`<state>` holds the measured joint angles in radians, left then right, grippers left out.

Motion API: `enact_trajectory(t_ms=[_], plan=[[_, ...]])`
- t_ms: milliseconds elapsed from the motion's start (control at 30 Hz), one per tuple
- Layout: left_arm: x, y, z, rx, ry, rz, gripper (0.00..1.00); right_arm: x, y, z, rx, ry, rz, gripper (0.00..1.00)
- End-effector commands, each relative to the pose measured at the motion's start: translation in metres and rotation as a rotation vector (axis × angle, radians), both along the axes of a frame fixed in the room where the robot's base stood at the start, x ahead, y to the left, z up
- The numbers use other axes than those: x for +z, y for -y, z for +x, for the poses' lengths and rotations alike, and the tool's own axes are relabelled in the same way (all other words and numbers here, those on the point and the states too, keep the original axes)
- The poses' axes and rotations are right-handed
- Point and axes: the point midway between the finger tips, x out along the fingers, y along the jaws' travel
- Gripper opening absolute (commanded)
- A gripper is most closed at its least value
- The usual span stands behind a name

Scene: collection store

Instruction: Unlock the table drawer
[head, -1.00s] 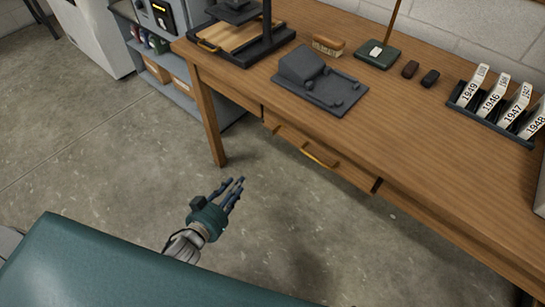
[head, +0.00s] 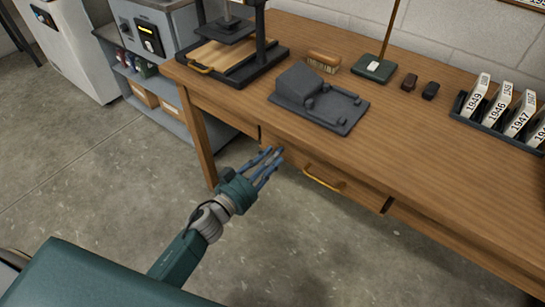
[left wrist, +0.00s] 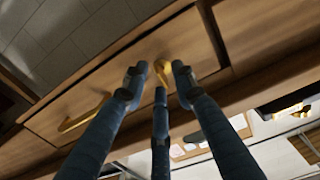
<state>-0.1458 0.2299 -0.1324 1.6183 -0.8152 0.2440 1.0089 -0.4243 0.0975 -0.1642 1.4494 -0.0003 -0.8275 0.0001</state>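The wooden table (head: 440,165) has a drawer (head: 358,194) in its front with a curved brass handle (head: 323,178). The drawer looks shut. In the left wrist view the drawer front (left wrist: 110,85) is tilted, with its handle (left wrist: 82,116) at left. A small brass piece (left wrist: 163,66), perhaps a key or lock, shows on it; its exact shape is unclear. My left gripper (head: 270,156) is at the drawer's left end, fingers pointing at it. In the wrist view its fingers (left wrist: 158,82) are spread around the line to the brass piece, with nothing held. My right gripper is out of view.
On the table stand a dark press (head: 235,60), a grey device (head: 318,98), a brush (head: 324,60), a lamp base (head: 373,69) and a rack of numbered cards (head: 500,128). A grey shelf (head: 165,105) is at left. The floor before the table is clear.

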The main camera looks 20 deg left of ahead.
Motion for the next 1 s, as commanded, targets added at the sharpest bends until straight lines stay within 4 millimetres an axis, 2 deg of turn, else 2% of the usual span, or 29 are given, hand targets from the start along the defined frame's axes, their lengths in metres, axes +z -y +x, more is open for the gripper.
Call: enact_trajectory(t_ms=[300, 433, 467, 767, 1000], plan=[[-0.0006, 0.0012, 0.0024, 0.0, -0.001, -0.001, 0.27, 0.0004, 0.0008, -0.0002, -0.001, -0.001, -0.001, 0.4], [-0.0005, 0.0011, 0.0024, 0.0, -0.001, -0.001, 0.01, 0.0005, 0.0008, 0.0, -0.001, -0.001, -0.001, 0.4], [-0.0004, 0.0011, 0.0024, 0.0, -0.001, -0.001, 0.0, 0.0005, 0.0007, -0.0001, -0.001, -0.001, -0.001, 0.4], [-0.0004, 0.0009, 0.0023, 0.0, 0.002, 0.01, 0.0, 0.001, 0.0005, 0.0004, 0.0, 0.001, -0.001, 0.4], [-0.0004, 0.0009, 0.0023, 0.001, 0.031, 0.088, 0.0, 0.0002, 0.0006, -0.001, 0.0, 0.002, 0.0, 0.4]])
